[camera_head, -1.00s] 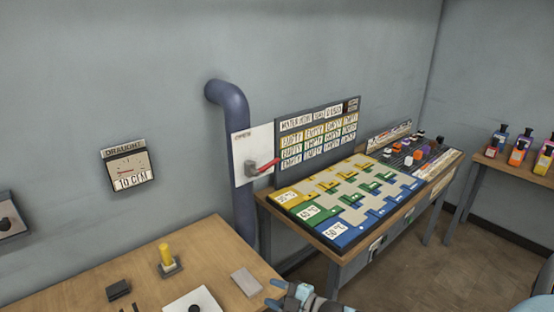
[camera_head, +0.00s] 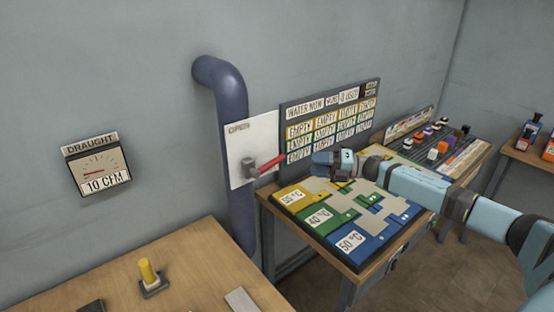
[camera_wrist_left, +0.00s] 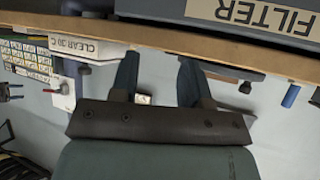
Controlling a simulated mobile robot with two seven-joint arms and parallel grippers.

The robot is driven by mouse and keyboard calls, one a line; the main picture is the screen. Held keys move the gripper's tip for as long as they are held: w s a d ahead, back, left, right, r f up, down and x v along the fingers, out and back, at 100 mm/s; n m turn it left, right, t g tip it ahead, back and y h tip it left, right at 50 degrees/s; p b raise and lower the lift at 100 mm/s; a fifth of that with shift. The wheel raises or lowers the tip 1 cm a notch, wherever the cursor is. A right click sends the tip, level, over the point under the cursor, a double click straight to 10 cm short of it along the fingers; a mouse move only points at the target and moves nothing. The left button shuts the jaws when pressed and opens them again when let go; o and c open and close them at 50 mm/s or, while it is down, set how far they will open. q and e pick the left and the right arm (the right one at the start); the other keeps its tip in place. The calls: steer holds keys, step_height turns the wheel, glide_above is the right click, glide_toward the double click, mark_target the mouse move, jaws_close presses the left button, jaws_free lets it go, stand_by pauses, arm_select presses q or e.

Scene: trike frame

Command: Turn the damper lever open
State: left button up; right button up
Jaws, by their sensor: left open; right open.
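The damper lever (camera_head: 271,163) has a red handle on a grey hub. It is mounted on a white plate (camera_head: 240,150) in front of the blue-grey duct pipe (camera_head: 232,110), and its handle points right and slightly up. My right gripper (camera_head: 318,160) is just right of the handle tip, apart from it, with its fingers toward the lever. It looks empty. My left gripper (camera_wrist_left: 160,75) shows only in the left wrist view, open with nothing between its fingers. The draught gauge (camera_head: 97,165) on the wall reads 10 CFM.
A board of labelled cards (camera_head: 330,115) stands behind the right gripper. Below is a table with coloured temperature panels (camera_head: 318,220). A wooden table (camera_head: 200,265) with a yellow peg (camera_head: 147,271) is at the front left. The left wrist view shows a FILTER label (camera_wrist_left: 262,14).

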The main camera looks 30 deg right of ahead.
mark_target(280, 161)
steer(key=p+x, duration=0.2)
steer(key=x, duration=0.9)
steer(key=shift+w+a+r+p, duration=0.1)
steer(key=shift+a+r+p, duration=0.1)
steer(key=shift+p, duration=0.1)
steer(key=shift+w+a+f, duration=0.15)
steer(key=shift+w+a, duration=0.25)
jaws_close()
